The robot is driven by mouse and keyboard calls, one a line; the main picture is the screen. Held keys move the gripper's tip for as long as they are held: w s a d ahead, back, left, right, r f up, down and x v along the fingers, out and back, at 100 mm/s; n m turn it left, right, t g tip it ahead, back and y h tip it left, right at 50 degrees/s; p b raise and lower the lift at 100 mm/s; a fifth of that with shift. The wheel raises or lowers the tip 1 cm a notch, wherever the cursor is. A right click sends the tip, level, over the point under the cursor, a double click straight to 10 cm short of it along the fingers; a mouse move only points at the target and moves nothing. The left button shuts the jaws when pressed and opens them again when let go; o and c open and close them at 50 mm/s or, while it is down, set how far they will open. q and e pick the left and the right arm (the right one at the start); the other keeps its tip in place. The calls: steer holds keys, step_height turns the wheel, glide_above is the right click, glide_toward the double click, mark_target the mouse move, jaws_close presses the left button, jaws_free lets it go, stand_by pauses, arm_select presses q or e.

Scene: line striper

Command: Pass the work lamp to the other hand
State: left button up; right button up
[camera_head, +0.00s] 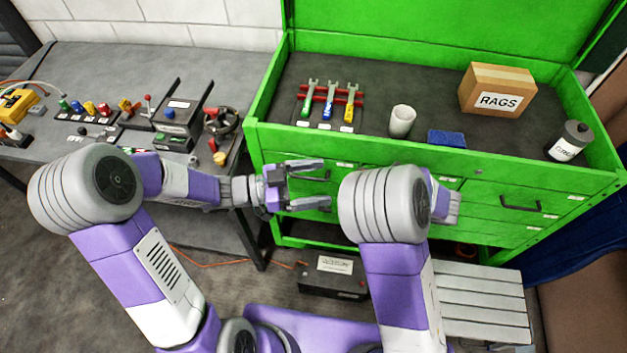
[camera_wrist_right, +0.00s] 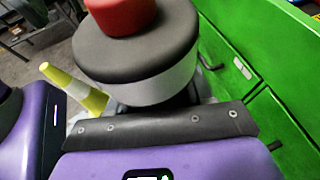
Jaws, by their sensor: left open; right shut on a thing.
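The work lamp (camera_wrist_right: 137,45) fills the upper middle of the right wrist view. It has a red top, a wide black disc and a pale grey rim below. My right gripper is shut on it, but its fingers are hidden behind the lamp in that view. In the head view the right gripper and lamp are hidden behind my right arm. My left gripper (camera_head: 322,184) is open and empty in front of the green cabinet's drawers, its fingers pointing right, toward my right arm.
The green cabinet (camera_head: 398,163) holds wrenches on a rack, a white cup (camera_head: 402,121), a blue block (camera_head: 446,138), a rags box (camera_head: 497,90) and a canister (camera_head: 570,142). A grey bench (camera_head: 75,155) stands left. A black box (camera_head: 333,277) lies below. A yellow-white cone (camera_wrist_right: 75,88) shows behind.

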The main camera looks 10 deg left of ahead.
arm_select(q)
steer(key=x, duration=1.2)
steer(key=shift+s, duration=0.1)
steer(key=c, duration=1.2)
steer(key=shift+c, duration=0.3)
arm_select(e)
steer(key=o, duration=1.3)
steer(key=shift+o, duration=0.2)
